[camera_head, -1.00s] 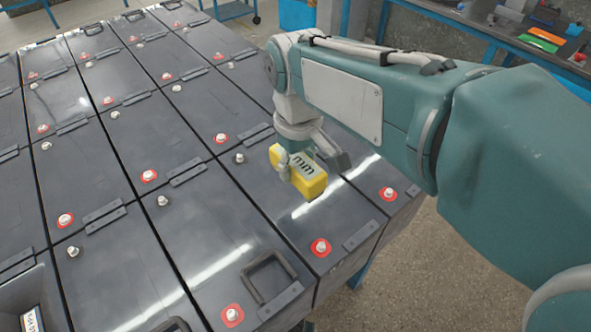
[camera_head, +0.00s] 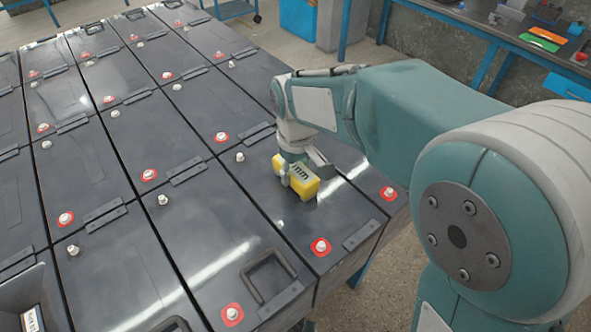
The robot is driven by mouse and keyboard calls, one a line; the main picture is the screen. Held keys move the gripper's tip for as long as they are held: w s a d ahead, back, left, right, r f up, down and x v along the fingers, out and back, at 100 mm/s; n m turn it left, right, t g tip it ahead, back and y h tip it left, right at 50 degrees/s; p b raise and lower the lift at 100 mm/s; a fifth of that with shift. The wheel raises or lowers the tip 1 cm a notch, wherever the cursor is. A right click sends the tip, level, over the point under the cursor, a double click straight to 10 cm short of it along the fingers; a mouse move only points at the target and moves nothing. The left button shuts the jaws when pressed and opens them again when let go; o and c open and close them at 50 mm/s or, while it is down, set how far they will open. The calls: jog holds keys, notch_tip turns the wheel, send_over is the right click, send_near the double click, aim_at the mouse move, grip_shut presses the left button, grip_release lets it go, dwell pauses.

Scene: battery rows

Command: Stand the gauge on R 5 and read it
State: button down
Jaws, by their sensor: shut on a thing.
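The gauge (camera_head: 306,188) is a yellow block with dark markings on its upper face. My gripper (camera_head: 294,176) is shut on it and points down. The gauge is over a dark battery (camera_head: 335,222) in the row nearest the right edge, between a red-ringed terminal (camera_head: 321,246) and a plain terminal (camera_head: 240,157). I cannot tell whether its underside touches the battery top. No R 5 mark is legible, and the gauge reading is too small to read.
Rows of dark batteries with raised terminals and folded handles fill the left and middle. One handle (camera_head: 268,276) stands out near the front. A bench (camera_head: 480,22) with coloured items is at the back right. Open floor (camera_head: 385,285) lies right of the batteries.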

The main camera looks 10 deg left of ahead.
aim_at(296, 168)
jog(key=shift+c, duration=0.4)
grip_release()
notch_tip(296, 168, up, 12)
jog(key=shift+r, duration=0.1)
